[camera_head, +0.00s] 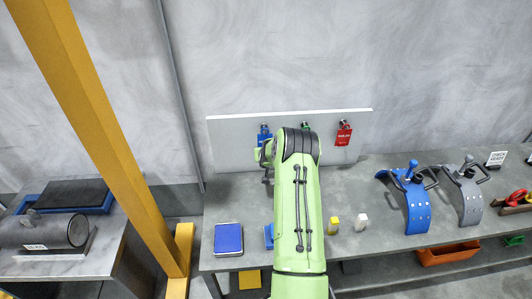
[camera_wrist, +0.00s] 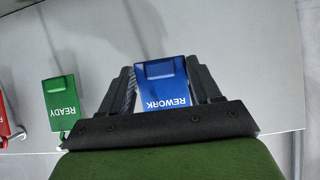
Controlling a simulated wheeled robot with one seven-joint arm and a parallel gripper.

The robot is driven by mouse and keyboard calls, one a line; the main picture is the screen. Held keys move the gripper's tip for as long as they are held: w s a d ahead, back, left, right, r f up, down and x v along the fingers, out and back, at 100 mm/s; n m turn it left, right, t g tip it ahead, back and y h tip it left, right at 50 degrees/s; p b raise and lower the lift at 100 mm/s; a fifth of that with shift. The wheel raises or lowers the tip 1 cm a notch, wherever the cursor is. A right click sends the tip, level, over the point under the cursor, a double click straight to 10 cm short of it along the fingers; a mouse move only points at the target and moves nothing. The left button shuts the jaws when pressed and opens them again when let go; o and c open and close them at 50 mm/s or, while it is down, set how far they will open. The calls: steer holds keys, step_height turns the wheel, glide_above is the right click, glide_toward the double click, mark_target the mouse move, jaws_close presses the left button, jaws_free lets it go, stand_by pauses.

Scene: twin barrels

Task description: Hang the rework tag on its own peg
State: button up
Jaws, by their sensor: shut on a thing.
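The blue rework tag (camera_wrist: 163,85), lettered REWORK, sits between the two fingers of my gripper (camera_wrist: 162,78) in the wrist view, and the gripper is shut on it. In the head view the blue tag (camera_head: 264,137) shows at the left of the pale board (camera_head: 230,130), just below a small dark peg (camera_head: 264,127). My gripper is close to the board there, mostly hidden by my arm. I cannot tell whether the tag's hole is around the peg. A green READY tag (camera_wrist: 61,102) and a red tag (camera_head: 344,134) hang on the board to the side.
The grey bench (camera_head: 350,195) holds a blue-topped box (camera_head: 228,238), a yellow block (camera_head: 333,223) and a white block (camera_head: 361,222). Blue (camera_head: 413,200) and grey (camera_head: 468,190) curved parts stand at right. A yellow post (camera_head: 100,130) rises at left.

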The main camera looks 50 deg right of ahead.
steer(key=o, duration=1.2)
steer(key=p+v, duration=0.3)
steer(key=v, duration=1.2)
steer(key=shift+s+a+r, duration=0.15)
steer(key=shift+s, duration=0.15)
